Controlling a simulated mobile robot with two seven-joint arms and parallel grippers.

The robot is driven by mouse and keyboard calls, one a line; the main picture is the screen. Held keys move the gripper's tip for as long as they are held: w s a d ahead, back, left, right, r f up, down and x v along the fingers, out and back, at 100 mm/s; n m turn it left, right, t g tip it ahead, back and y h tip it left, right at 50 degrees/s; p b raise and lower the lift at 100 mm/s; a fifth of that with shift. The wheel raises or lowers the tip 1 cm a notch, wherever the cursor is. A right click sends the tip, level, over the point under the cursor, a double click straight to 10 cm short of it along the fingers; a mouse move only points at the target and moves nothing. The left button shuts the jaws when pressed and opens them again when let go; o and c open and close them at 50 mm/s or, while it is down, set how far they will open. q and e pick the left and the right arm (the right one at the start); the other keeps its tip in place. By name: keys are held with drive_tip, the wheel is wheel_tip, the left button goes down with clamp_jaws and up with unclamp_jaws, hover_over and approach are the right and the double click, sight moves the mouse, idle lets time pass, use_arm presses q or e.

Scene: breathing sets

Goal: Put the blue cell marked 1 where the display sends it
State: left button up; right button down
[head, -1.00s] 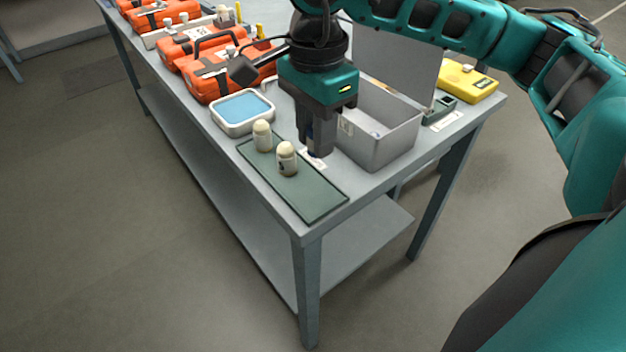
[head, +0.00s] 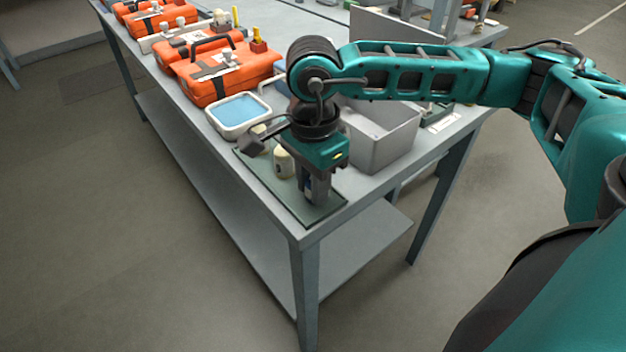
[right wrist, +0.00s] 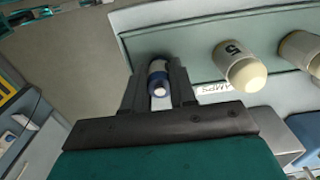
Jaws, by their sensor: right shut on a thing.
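My right gripper (head: 312,196) is shut on the blue cell (right wrist: 157,80), which shows between its fingers in the right wrist view with a blue body and a pale end. Its mark cannot be read. In the head view the gripper is over the near end of the dark green mat (head: 322,211), where only a sliver of the cell shows. I cannot tell whether the cell touches the mat. A cream cell (right wrist: 240,66) marked 5 stands on the mat beside the gripper, with another cream cell (right wrist: 300,50) past it. The display cannot be made out. My left gripper is not in view.
A grey open bin (head: 378,140) stands right of the mat. A white tray with a blue inside (head: 240,110) lies behind the mat. Orange cases (head: 215,75) line the table's far left. The table's front corner is close to the mat.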

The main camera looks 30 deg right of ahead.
drive_tip(key=c, duration=1.4)
unclamp_jaws()
drive_tip(key=shift+f, duration=0.2)
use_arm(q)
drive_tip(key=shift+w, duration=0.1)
use_arm(e)
drive_tip(key=o, duration=0.5)
drive_tip(key=shift+r, duration=0.1)
drive_tip(key=shift+r, duration=0.2)
use_arm(q)
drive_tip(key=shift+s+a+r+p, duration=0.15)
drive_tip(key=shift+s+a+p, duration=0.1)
drive_tip(key=shift+p, duration=0.45)
use_arm(e)
wheel_tip(320, 180, up, 12)
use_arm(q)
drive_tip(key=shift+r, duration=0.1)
use_arm(e)
drive_tip(key=shift+s, duration=0.1)
